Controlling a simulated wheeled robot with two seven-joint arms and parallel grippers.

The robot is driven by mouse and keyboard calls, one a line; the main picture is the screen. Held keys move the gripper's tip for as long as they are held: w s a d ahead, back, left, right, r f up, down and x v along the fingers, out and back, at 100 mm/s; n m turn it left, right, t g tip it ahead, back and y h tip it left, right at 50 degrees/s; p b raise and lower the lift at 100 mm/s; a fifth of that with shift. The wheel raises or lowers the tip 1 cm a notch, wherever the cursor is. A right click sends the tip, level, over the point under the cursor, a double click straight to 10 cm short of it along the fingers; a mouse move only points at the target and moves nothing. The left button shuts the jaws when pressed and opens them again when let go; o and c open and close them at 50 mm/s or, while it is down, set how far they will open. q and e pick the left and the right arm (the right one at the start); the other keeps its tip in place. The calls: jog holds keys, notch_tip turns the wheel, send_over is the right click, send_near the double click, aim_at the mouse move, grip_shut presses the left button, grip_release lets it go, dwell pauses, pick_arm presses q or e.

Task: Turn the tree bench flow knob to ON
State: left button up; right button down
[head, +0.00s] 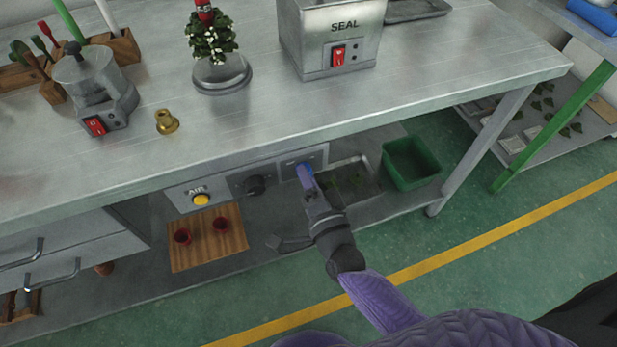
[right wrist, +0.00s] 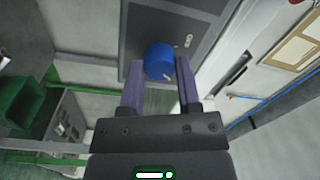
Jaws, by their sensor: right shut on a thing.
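A round blue knob (right wrist: 160,61) sits on a dark grey panel (right wrist: 199,26) in the right wrist view. The same panel (head: 318,156) is in the head view, under the front edge of the metal bench (head: 300,115). My right gripper (right wrist: 160,75) has its two purple fingers on either side of the knob and is shut on it. In the head view my right gripper (head: 306,172) reaches up to the panel and hides most of the knob. Small markings beside the knob are too small to read. My left gripper is not in view.
Left of the panel are a black knob (head: 255,185) and a yellow AIR button (head: 201,199). Below are a wooden board (head: 181,257) with red cups, a metal tray (head: 366,195) and a green bin (head: 428,181). A bench leg (head: 478,150) stands to the right.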

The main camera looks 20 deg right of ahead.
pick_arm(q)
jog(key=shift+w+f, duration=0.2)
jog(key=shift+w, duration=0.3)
pick_arm(e)
jog(key=shift+f+m, duration=0.1)
jog(key=shift+m, duration=1)
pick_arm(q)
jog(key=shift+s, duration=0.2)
pick_arm(e)
jog(key=shift+c, duration=1.6)
grip_release()
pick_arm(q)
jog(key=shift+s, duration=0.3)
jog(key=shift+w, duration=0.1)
